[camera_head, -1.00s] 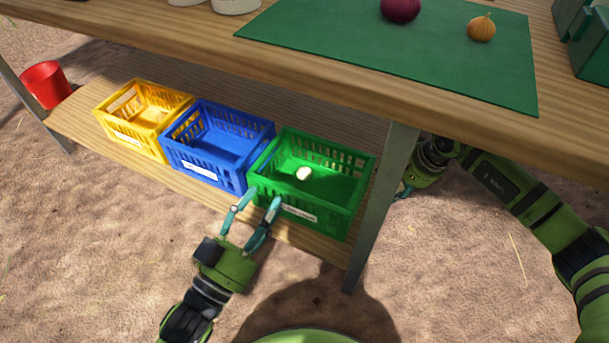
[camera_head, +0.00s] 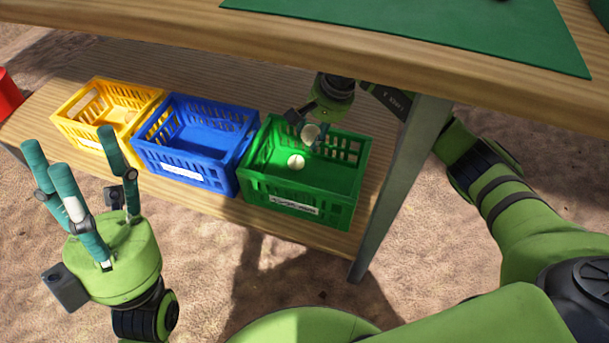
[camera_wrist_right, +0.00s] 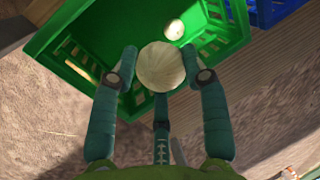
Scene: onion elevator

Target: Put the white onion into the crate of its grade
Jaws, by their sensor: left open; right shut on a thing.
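My right gripper (camera_head: 314,128) is shut on a white onion (camera_head: 310,133) and holds it above the back part of the green crate (camera_head: 297,207). In the right wrist view the held white onion (camera_wrist_right: 160,67) sits between the fingers, with the green crate (camera_wrist_right: 104,28) below it. Another white onion (camera_head: 296,161) lies in the green crate; it also shows in the right wrist view (camera_wrist_right: 174,29). My left gripper (camera_head: 74,160) is open and empty, fingers up, in front of the yellow crate (camera_head: 77,137). The crate labels are too small to read.
The blue crate (camera_head: 184,172) stands between the yellow and green crates on the lower shelf (camera_head: 25,118). A metal table leg (camera_head: 400,190) stands right of the green crate. The tabletop (camera_head: 330,40) with a green mat (camera_head: 480,38) overhangs the shelf.

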